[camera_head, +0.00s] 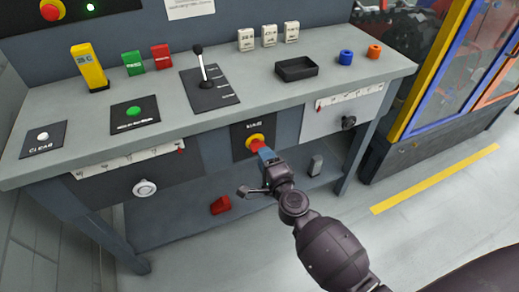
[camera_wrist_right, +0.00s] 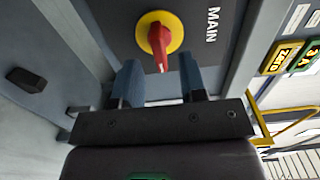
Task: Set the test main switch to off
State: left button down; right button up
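The main switch (camera_head: 256,139) is a red handle on a yellow disc, set in a dark panel on the front of the bench. In the right wrist view the switch (camera_wrist_right: 160,34) shows beside the word MAIN, its red handle pointing towards my gripper. My right gripper (camera_head: 266,154) is right in front of the switch. In the wrist view the right gripper (camera_wrist_right: 160,75) has its two blue fingers apart, with the handle's tip between them and gaps on both sides. My left gripper is not in view.
The grey bench top (camera_head: 225,118) carries a lever (camera_head: 202,68), a green button (camera_head: 134,111), a black tray (camera_head: 296,68) and small coloured blocks. A white round knob (camera_head: 144,188) and a black knob (camera_head: 348,122) sit on the front. A red object (camera_head: 220,205) lies on the lower shelf.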

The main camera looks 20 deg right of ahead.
aim_at(258, 147)
jog(key=shift+w, duration=1.95)
grip_shut()
